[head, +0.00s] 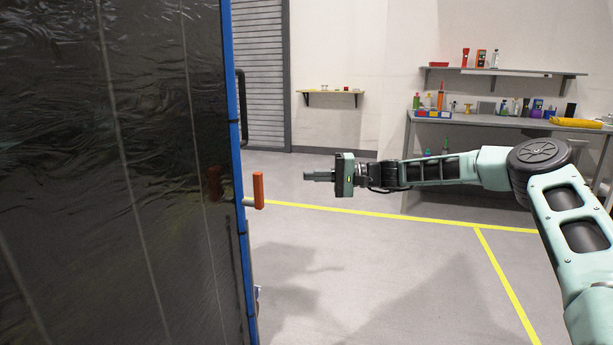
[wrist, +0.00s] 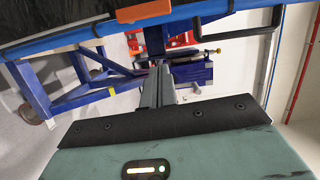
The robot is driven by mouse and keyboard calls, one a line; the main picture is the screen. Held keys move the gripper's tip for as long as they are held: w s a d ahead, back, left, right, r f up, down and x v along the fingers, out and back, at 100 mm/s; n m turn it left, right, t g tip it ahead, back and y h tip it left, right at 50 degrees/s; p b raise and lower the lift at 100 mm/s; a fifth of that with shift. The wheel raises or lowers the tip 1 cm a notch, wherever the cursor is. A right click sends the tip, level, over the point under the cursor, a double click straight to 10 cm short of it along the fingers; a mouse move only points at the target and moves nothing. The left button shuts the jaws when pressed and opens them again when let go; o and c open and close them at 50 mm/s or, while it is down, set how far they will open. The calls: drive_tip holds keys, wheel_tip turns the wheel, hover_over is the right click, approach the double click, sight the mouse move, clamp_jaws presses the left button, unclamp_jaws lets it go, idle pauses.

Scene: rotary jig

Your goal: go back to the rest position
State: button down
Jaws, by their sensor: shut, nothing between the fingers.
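My gripper (head: 318,175) is in the middle of the head view, at the end of my outstretched arm, with its fingers pointing left. It is shut and empty, in free air to the right of the jig's blue edge (head: 234,130). An orange handle (head: 258,190) sticks out from that edge, a little left of and lower than the fingertips, apart from them. In the wrist view my shut fingers (wrist: 158,75) reach toward blue frame parts (wrist: 188,73), and the orange handle (wrist: 143,11) shows at the top.
A tall panel with dark, wrinkled film (head: 110,170) fills the left side. A workbench (head: 480,121) with bottles and tools stands at the back right, under a wall shelf (head: 500,71). A small shelf (head: 330,92) hangs behind. The grey floor (head: 380,270) with yellow lines is clear.

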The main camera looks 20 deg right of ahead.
idle(0.4)
drive_tip(key=s+a+f+n+g+h, duration=0.1)
drive_tip(key=s+a+n+g+h, duration=0.15)
drive_tip(key=s+a, duration=0.5)
drive_tip(key=s+a+f+n+g+h, duration=0.15)
drive_tip(key=s+a+g, duration=0.25)
drive_tip(key=a, duration=0.7)
drive_tip(key=s+a+f+n+g+h, duration=0.2)
drive_tip(key=s+a+h, duration=0.1)
drive_tip(key=s, duration=0.6)
drive_tip(key=s+a+f+n+g+h, duration=0.1)
drive_tip(key=s+a+f+n+h, duration=0.2)
drive_tip(key=s, duration=0.7)
drive_tip(key=s+d+n+t+h, duration=0.1)
drive_tip(key=s+d+h, duration=0.3)
drive_tip(key=s, duration=0.5)
drive_tip(key=s+d+n+t+h, duration=0.2)
drive_tip(key=s+d, duration=0.3)
drive_tip(key=s, duration=0.5)
wheel_tip(320, 180, up, 20)
drive_tip(key=p, duration=1.9)
drive_tip(key=shift+w+m, duration=0.25)
drive_tip(key=shift+m, duration=0.05)
